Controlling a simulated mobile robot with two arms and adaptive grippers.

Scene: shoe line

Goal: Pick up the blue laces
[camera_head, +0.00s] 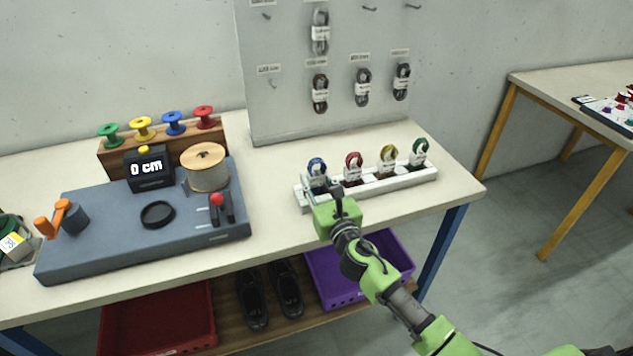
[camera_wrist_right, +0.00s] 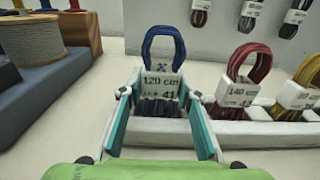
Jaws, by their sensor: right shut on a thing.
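The blue laces (camera_head: 317,165) are a coiled bundle with a white paper band, upright in the leftmost slot of a white rack (camera_head: 428,177). In the right wrist view the blue laces (camera_wrist_right: 164,47) show a loop above a band reading "120 cm" and "41". My right gripper (camera_head: 330,192) is at the left end of the rack. In the right wrist view its two fingers (camera_wrist_right: 160,108) stand on either side of the banded bundle, shut on it. The bundle's lower end sits in the slot. My left gripper is not in view.
Red (camera_head: 353,167), yellow (camera_head: 388,159) and green laces (camera_head: 419,153) stand to the right in the same rack. A grey measuring machine (camera_head: 110,236) is at the left. A pegboard (camera_head: 285,100) with hanging laces stands behind. Bare table lies between machine and rack.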

